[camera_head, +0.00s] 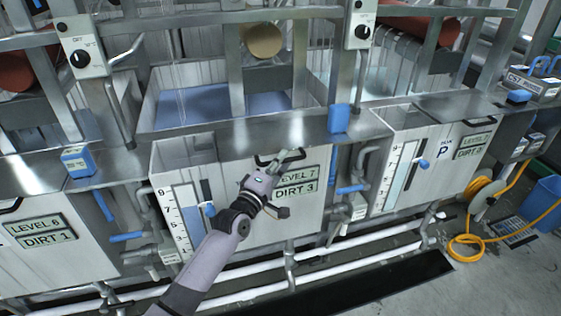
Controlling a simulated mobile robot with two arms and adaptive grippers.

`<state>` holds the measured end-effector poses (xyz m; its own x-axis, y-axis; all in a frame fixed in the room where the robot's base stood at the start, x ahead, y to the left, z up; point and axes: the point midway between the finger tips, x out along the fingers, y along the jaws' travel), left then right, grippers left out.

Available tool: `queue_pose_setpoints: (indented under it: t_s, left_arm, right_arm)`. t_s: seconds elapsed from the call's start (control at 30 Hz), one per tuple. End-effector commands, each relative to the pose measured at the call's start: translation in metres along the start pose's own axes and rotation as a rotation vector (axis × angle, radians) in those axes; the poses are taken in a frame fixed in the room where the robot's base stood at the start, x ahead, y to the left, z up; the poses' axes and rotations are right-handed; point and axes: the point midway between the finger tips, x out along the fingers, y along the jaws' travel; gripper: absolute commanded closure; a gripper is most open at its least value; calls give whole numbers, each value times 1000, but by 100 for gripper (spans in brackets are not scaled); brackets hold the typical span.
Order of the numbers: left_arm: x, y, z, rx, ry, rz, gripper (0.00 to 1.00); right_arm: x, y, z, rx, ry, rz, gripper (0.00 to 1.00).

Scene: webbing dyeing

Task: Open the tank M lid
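The middle tank (237,160) has a pale front with a level gauge and a sign reading "LEVEL 7, DIRT 3". No letter M shows; my arm covers part of this front. A dark handle (262,162) sits near the top of the front, under the metal ledge. My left gripper (291,155) reaches up from below and is at the handle's right side, partly overlapping it. Whether it touches the handle, and how far its fingers are apart, cannot be made out. My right gripper is not in view.
A tank marked P (443,150) stands to the right and another tank (62,262) to the left. Blue-handled valves and white pipes (335,268) run between and below them. A yellow hose (466,247) and blue bin (545,203) are on the floor at right.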

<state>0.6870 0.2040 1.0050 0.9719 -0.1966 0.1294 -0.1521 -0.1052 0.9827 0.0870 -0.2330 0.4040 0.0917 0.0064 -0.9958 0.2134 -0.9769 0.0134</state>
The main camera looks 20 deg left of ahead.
Motion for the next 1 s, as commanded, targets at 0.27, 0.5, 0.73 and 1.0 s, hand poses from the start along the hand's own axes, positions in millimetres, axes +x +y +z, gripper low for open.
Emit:
queue_pose_setpoints:
  t_s: [0.27,0.5,0.73,1.0]
  left_arm:
    - [0,0,0,0,0,0,100]
    - [0,0,0,-1,0,0,100]
    - [0,0,0,-1,0,0,100]
    - [0,4,0,-10,0,-7,100]
  right_arm:
    - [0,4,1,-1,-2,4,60]
    - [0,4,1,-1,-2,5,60]
    - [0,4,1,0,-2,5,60]
    - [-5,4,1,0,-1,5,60]
